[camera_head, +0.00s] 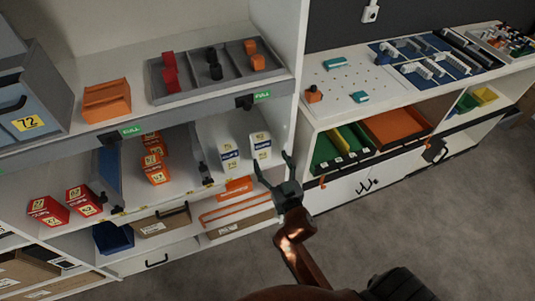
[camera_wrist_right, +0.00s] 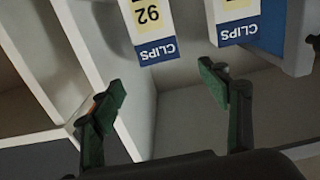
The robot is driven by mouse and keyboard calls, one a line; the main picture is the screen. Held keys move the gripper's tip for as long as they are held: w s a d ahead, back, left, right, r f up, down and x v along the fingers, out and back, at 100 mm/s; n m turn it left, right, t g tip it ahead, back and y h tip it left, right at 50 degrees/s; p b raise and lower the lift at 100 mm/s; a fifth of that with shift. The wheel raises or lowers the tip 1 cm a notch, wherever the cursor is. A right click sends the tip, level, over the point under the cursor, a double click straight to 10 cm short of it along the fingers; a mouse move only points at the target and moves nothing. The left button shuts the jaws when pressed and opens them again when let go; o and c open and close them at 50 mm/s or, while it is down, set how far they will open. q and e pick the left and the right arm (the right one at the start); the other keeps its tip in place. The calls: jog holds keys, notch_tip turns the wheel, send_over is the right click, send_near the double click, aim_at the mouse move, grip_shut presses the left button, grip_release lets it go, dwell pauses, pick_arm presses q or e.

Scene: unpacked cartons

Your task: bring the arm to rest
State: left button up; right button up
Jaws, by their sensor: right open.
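My right gripper (camera_head: 273,172) is open and empty in the head view, in front of the shelf unit near its right end post. Its two fingers also show spread apart in the right wrist view (camera_wrist_right: 165,95). Two white-and-blue clips boxes stand on the middle shelf just beyond it, a left one (camera_head: 228,152) and a right one (camera_head: 260,146). In the wrist view the boxes' labels, one (camera_wrist_right: 152,25) and another (camera_wrist_right: 235,20), appear upside down beyond the fingertips, apart from them. My left gripper is not in view.
A grey divided tray (camera_head: 190,91) with red, black and orange pieces sits on the upper shelf. Red boxes (camera_head: 82,199) stand lower left. A white workbench (camera_head: 340,112) with trays and bins extends right. The grey floor (camera_head: 420,225) at right is clear.

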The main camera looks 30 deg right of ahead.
jog(key=shift+s, duration=0.1)
dwell(0.5)
